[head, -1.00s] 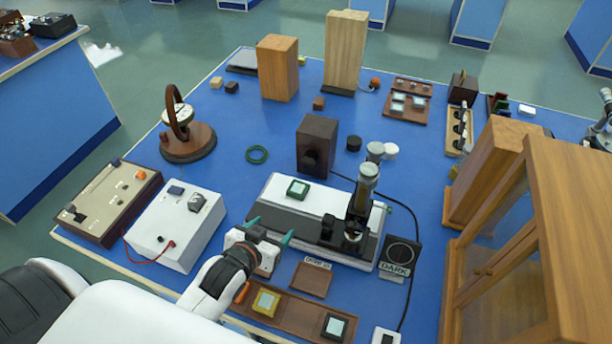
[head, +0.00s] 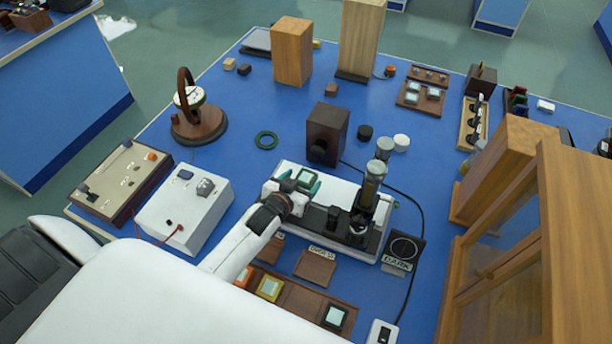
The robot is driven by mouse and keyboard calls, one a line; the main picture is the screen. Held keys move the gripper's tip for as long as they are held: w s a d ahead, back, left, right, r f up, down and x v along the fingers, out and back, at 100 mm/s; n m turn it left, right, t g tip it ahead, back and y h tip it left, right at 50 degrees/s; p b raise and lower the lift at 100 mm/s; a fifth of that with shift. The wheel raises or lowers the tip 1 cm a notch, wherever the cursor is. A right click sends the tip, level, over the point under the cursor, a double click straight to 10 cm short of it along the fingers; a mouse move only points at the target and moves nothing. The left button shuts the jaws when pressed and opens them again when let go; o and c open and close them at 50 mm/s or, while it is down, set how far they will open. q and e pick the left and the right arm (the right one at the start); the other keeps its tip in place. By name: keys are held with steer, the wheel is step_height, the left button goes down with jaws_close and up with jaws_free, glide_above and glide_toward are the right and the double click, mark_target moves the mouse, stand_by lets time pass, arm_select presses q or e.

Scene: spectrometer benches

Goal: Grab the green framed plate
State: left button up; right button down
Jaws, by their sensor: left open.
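The green framed plate (head: 306,177) lies on the white base of the microscope instrument (head: 345,189), left of its dark upright tube. My right gripper is not in view.
A brown tray (head: 298,301) in front holds a yellow framed plate (head: 269,288) and a dark framed plate (head: 335,317). A white box (head: 170,222) stands left. A dark block (head: 327,132) stands behind; a wooden cabinet (head: 560,210) fills the right.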

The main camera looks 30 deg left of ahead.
arm_select(q)
steer(key=shift+x, duration=1.15)
steer(key=shift+c, duration=0.9)
steer(key=c, duration=0.9)
steer(key=shift+r, duration=0.1)
